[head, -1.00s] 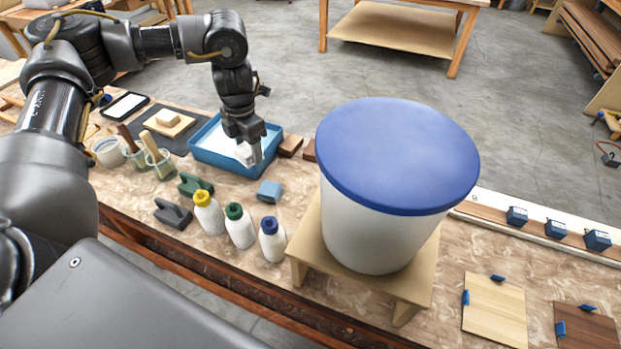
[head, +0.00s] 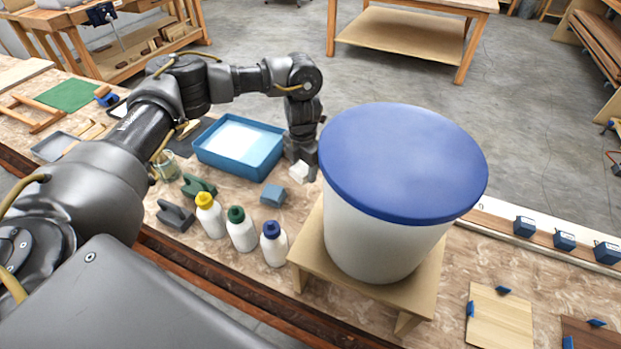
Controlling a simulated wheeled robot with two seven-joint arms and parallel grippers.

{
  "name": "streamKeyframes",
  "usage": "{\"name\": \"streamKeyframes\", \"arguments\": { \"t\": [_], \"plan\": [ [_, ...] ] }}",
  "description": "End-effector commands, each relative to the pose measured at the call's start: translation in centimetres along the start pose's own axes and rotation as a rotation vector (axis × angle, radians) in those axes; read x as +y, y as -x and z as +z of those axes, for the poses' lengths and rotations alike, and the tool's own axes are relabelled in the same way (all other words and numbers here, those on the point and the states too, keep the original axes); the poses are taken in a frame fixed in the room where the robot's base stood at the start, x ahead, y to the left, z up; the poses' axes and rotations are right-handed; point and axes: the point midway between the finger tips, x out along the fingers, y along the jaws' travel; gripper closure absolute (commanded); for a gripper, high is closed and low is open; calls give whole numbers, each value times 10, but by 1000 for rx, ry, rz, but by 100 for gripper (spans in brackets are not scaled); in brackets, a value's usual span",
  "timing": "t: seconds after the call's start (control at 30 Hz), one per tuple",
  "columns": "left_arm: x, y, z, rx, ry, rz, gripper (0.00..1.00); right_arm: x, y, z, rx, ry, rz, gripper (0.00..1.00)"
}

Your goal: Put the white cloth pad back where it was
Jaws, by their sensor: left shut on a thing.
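The white cloth pad (head: 299,172) is held at the tips of my left gripper (head: 302,163), which is shut on it. The pad is just right of the blue tray (head: 239,165) and left of the large white tub (head: 376,236). I cannot tell whether the pad touches the bench. The tray holds something white and flat. My right gripper is not in view.
The blue-lidded tub stands on a small wooden stand (head: 420,287) close to my left gripper. A light-blue block (head: 273,195) lies in front of the pad. Bottles with yellow, green and blue caps (head: 273,243) and clamps (head: 176,215) stand nearer.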

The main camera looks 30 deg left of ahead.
Motion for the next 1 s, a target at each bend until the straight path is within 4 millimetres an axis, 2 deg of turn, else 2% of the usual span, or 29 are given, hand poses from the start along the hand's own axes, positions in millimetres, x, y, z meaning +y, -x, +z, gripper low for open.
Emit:
{"name": "streamKeyframes", "arguments": {
  "t": [0.1,0.43,0.67,1.0],
  "plan": [
    [-6,-13,9,1,0,-1,63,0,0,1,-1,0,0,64],
    [-10,-22,16,1,-2,-1,63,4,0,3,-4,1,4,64],
    [-11,-52,16,2,-1,-1,63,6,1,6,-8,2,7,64],
    [-10,-56,17,0,-2,0,63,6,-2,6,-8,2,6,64]
  ]
}}
